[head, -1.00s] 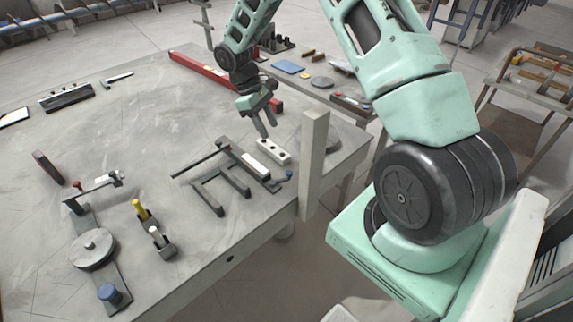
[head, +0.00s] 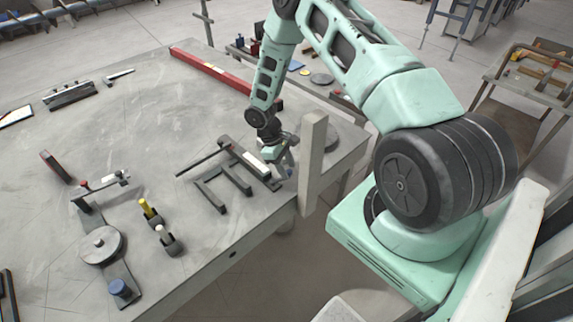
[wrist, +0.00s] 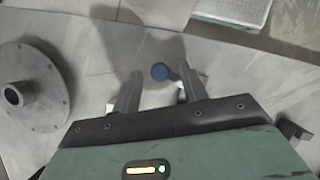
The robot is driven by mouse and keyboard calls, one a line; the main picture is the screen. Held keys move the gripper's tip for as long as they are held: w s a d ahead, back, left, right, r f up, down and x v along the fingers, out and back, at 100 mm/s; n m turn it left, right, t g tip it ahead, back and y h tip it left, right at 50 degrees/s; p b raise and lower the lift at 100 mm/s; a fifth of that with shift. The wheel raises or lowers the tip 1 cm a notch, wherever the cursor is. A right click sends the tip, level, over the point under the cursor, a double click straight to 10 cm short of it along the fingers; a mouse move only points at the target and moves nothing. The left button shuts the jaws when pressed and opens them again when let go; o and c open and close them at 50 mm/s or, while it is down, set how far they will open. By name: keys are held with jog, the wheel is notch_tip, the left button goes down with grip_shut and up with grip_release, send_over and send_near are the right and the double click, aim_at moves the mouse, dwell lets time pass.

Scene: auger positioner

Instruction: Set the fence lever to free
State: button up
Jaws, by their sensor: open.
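A lever with a blue ball knob (wrist: 160,72) shows in the wrist view, with the knob between my two fingertips. In the head view the knob (head: 289,173) is largely covered by my gripper (head: 287,168). This lever sits at the right end of a dark fence-like frame (head: 208,196) on the table. In the wrist view my gripper (wrist: 159,82) is open, one finger on each side of the knob. I cannot tell whether a finger touches it. The lever's setting marks are not readable.
A pale upright post (head: 313,150) stands close to the right of my gripper at the table edge. A round grey flange (wrist: 28,95) lies left in the wrist view.

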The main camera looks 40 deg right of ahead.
jog(key=shift+c, duration=0.3)
grip_shut()
jog(key=shift+s, duration=0.1)
jog(key=m, duration=0.1)
jog(key=s+m+y+b, duration=0.1)
jog(key=shift+a+m+g, duration=0.2)
jog(key=shift+m+g, duration=0.1)
jog(key=shift+m, duration=0.1)
jog(key=shift+s+a+m+y+b, duration=0.15)
jog(key=shift+s+m+y+b, duration=0.15)
jog(key=shift+m, duration=0.3)
jog(key=shift+s+a+m+y+b, duration=0.2)
jog(key=shift+m+b, duration=0.15)
jog(key=shift+m, duration=0.25)
jog(key=shift+s+a+m+y+b, duration=0.25)
jog(key=shift+a+m+y, duration=0.1)
jog(key=shift+m, duration=0.6)
jog(key=shift+s+a+m+y+b, duration=0.15)
jog(key=shift+s+a+m+y, duration=0.15)
jog(key=shift+m, duration=0.65)
jog(key=shift+w, duration=0.1)
